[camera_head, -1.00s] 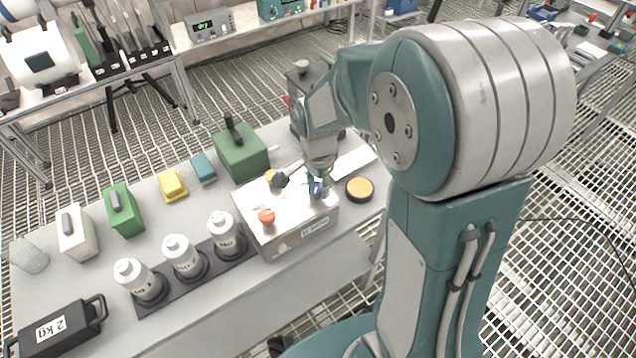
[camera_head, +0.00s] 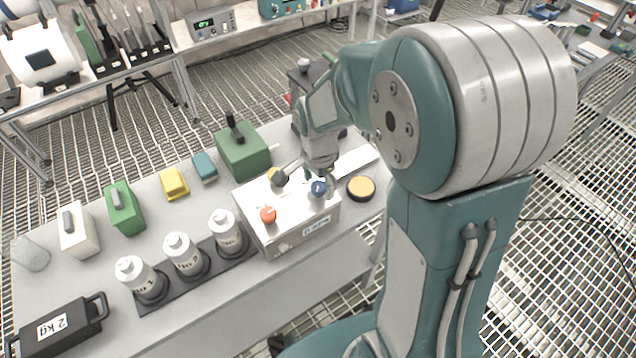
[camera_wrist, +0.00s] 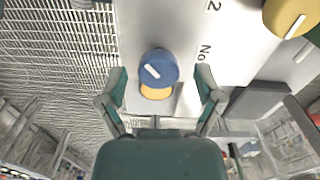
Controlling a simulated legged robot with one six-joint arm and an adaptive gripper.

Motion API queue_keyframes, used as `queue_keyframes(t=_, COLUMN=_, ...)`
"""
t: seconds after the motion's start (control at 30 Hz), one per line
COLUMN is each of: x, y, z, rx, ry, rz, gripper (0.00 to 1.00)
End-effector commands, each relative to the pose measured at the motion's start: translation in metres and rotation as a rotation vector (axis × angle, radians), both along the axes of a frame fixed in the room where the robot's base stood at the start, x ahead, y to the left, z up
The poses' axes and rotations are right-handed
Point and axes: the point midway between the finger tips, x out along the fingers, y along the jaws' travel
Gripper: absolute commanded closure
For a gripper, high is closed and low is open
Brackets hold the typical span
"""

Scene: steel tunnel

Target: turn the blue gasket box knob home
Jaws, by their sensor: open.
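The gasket box (camera_head: 290,238) is a pale box on the bench with knobs on its top. Its blue knob (camera_head: 318,188) sits near the right front corner. In the wrist view the blue knob (camera_wrist: 158,68) shows a short white mark lying diagonally, from upper left to lower right. My gripper (camera_wrist: 162,92) is open, with one finger on each side of the picture and the knob centred beyond them, not gripped. In the head view my gripper (camera_head: 321,172) is just above and behind the knob, its fingers partly hidden.
A yellow-topped disc (camera_head: 361,188) lies to the right. White bottles (camera_head: 180,256) stand to the left, and a green box (camera_head: 243,152) behind.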

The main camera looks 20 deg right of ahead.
Motion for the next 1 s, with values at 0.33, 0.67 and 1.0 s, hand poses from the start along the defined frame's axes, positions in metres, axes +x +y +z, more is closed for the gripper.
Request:
queue_keyframes(t=0.33, x=0.002, y=0.001, z=0.046, rx=-0.001, ry=-0.008, rz=0.0, gripper=0.15)
queue_keyframes(t=0.67, x=0.002, y=0.002, z=0.106, rx=-0.001, ry=-0.003, rz=0.0, gripper=0.15)
queue_keyframes(t=1.0, x=0.001, y=0.002, z=0.119, rx=-0.002, ry=0.001, rz=0.0, gripper=0.15)
